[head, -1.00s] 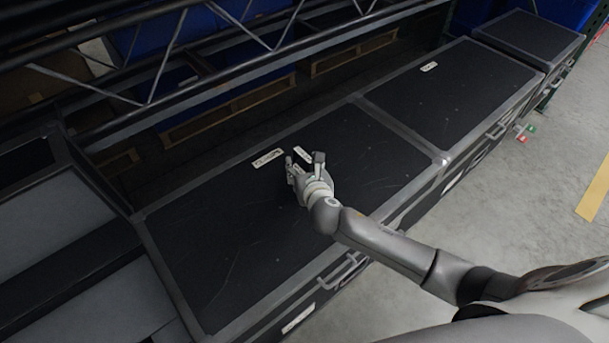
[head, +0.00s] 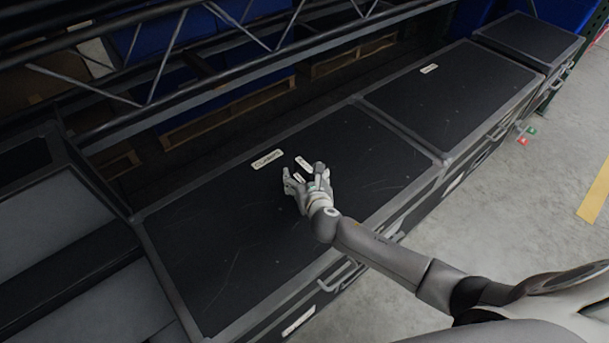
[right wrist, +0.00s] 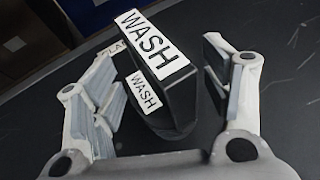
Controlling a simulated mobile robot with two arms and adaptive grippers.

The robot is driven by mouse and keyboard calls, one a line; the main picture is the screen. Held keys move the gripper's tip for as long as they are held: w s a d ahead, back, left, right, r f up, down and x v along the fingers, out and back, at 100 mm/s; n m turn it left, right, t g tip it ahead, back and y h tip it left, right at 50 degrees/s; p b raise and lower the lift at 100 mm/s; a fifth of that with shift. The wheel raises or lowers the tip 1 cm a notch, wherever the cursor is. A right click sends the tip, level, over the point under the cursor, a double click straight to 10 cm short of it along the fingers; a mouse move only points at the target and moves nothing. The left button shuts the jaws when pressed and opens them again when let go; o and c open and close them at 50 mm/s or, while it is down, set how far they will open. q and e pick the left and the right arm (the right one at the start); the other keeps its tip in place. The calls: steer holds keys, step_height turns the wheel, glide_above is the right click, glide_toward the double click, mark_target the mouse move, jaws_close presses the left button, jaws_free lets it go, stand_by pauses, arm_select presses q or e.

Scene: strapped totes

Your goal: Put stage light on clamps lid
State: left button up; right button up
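The stage light (right wrist: 182,95) is a small black block with white WASH labels in the right wrist view. It shows in the head view by its label (head: 304,164), over the black clamps lid (head: 215,245). Its dark body blends into the lid there. My right gripper (head: 303,174) is open, with one finger on each side of the light. In the right wrist view a gap shows between the light and the right-hand finger. The lid's label (head: 267,159) lies just left of the light and is partly hidden behind it in the wrist view. My left gripper is out of view.
A second black-topped case (head: 455,95) adjoins on the right, with a smaller one (head: 528,38) beyond. A grey-topped case (head: 50,225) stands at the left. A metal truss (head: 170,100) runs behind. Much of the clamps lid is bare.

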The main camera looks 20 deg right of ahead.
steer(key=shift+r, duration=0.3)
steer(key=p+v, duration=0.1)
steer(key=v, duration=1.1)
steer(key=shift+p, duration=0.35)
